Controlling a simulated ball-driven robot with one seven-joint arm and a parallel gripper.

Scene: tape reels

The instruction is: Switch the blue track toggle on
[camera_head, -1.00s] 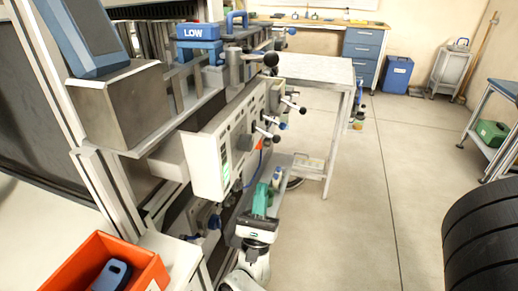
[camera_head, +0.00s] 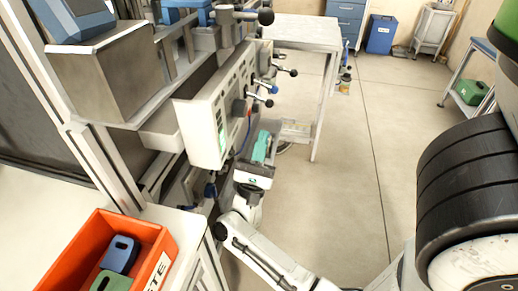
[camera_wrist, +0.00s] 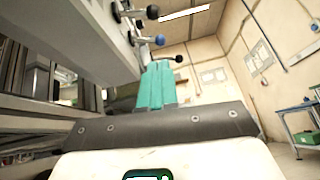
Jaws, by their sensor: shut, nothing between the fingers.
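A light grey control panel (camera_head: 205,120) carries several ball-ended levers on its right side. One lever has a blue ball (camera_head: 273,89), with black-ball levers above and below it. In the wrist view the blue ball (camera_wrist: 160,40) sits between two black balls, above my fingers. My gripper (camera_head: 262,146) has teal fingers, shut and empty, just below and slightly left of the lowest lever. The fingers also show in the wrist view (camera_wrist: 156,84), pointing up towards the levers, apart from the blue ball. The toggle's on or off position cannot be told.
An orange-red bin (camera_head: 62,258) with blue and green pieces stands at the lower left. A black ball lever (camera_head: 265,16) sticks out above the panel. A grey table (camera_head: 305,32) stands behind. The floor (camera_head: 350,150) to the right is clear.

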